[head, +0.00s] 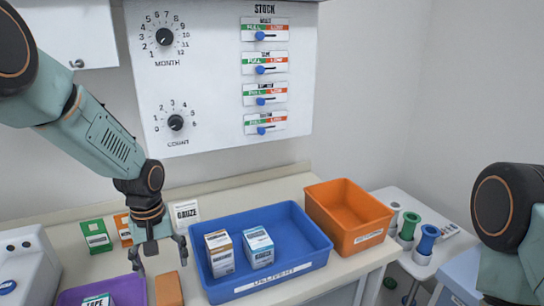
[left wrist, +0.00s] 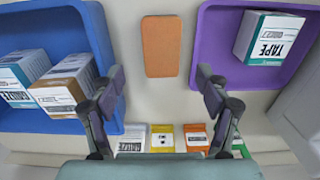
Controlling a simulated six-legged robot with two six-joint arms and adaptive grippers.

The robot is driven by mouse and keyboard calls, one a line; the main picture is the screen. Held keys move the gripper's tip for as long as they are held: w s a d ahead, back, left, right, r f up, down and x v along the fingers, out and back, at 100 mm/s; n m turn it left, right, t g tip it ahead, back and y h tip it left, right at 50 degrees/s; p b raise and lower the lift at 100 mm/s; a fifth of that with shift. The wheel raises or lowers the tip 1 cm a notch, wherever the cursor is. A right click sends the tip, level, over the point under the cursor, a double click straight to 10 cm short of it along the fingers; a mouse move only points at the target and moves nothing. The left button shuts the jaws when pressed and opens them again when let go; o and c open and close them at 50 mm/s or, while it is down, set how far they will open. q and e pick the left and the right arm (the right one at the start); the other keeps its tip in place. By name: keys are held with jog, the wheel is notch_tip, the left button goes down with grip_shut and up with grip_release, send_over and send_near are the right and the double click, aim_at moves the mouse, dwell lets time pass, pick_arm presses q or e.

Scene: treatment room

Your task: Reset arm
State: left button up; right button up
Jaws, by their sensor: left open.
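My left gripper (head: 160,263) hangs pointing down over the counter, between the purple tray and the blue bin. It is open and empty; its two fingers stand apart in the left wrist view (left wrist: 161,92). An orange-brown block (head: 168,290) lies on the counter below it, and in the left wrist view the block (left wrist: 158,46) shows beyond the fingertips, not touched. Part of my right arm (head: 508,215) shows at the right edge of the head view; its gripper is out of sight.
The blue delivery bin (head: 281,284) holds two cartons (head: 219,254). The purple tray (head: 128,289) holds a tape box (head: 98,300). An orange bin (head: 346,215) stands right. A wall panel (head: 215,90) has dials and sliders.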

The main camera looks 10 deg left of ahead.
aim_at(169, 287)
pick_arm(q)
notch_tip(169, 287, down, 9)
jog(key=shift+r, duration=0.2)
jog(key=shift+s+d+r, duration=0.1)
jog(key=shift+r, duration=1.3)
jog(key=shift+f, duration=0.1)
